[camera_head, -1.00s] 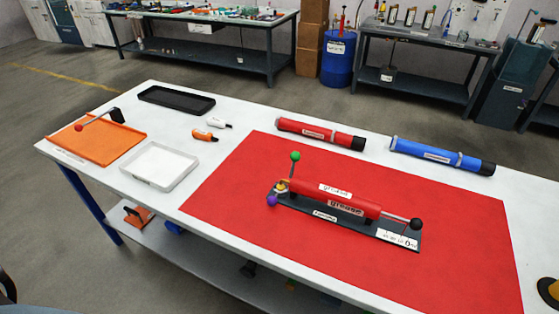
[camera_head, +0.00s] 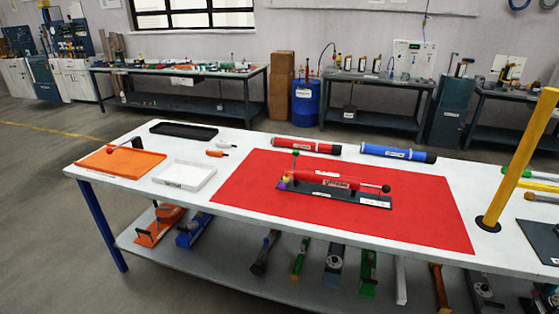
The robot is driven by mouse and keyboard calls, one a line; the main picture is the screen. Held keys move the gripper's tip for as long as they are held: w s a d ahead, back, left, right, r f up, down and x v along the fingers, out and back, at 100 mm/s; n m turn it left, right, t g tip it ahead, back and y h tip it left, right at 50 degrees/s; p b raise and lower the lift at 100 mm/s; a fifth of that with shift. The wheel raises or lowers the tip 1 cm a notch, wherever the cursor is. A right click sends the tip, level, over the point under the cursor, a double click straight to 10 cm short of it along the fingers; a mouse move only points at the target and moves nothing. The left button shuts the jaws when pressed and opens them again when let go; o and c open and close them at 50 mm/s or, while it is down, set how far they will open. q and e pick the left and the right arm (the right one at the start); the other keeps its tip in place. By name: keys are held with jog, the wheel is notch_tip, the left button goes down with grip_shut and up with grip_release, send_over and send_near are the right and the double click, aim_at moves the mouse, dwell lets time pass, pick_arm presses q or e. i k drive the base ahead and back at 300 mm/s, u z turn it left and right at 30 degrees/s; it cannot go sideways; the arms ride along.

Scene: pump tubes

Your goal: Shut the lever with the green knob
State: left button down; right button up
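The green knob (camera_head: 296,152) tops a short lever that stands upright at the left end of the pump. The pump has a red tube (camera_head: 325,178) on a dark base (camera_head: 345,196), lying on the red mat (camera_head: 250,199). A purple knob (camera_head: 282,186) sits low at the pump's left end, and a black knob (camera_head: 386,188) is at its right end. Neither of my grippers shows in this view.
The white table (camera_head: 125,184) also holds an orange tray (camera_head: 128,165), a white tray (camera_head: 185,176), a black tray (camera_head: 183,131), a red tube (camera_head: 306,146) and a blue tube (camera_head: 398,153). A yellow post (camera_head: 519,160) rises at the right.

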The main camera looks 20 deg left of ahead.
aim_at(296, 153)
jog(key=u, duration=0.25)
jog(key=i, duration=0.25)
jog(key=u, duration=1)
jog(key=i, duration=0.75)
jog(key=u, duration=0.2)
